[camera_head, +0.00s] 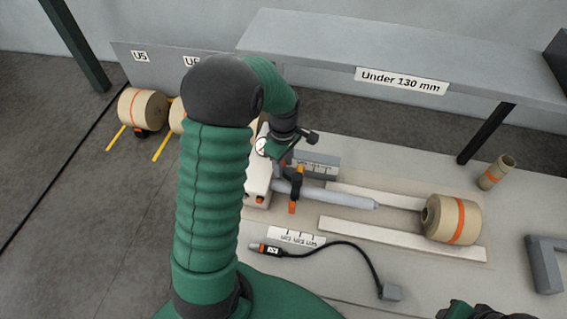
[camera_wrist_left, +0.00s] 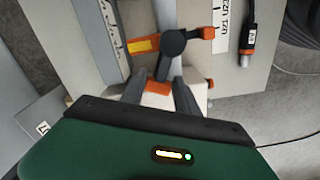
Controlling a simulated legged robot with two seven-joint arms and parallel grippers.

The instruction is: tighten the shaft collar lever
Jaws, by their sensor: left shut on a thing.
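The dark shaft collar (camera_head: 293,187) sits around the grey shaft (camera_head: 335,196) close to the white machine block (camera_head: 257,180). My left gripper (camera_wrist_left: 160,88) is shut on this lever. In the head view my left gripper (camera_head: 284,160) is above the collar, partly hidden by its own wrist. Only a green and black part of my right arm shows at the bottom right edge.
A kraft roll (camera_head: 452,219) with an orange band is at the shaft's far end. A small core (camera_head: 497,172) stands at right. The shelf (camera_head: 400,45) overhangs behind. More rolls (camera_head: 143,109) are on the floor at left.

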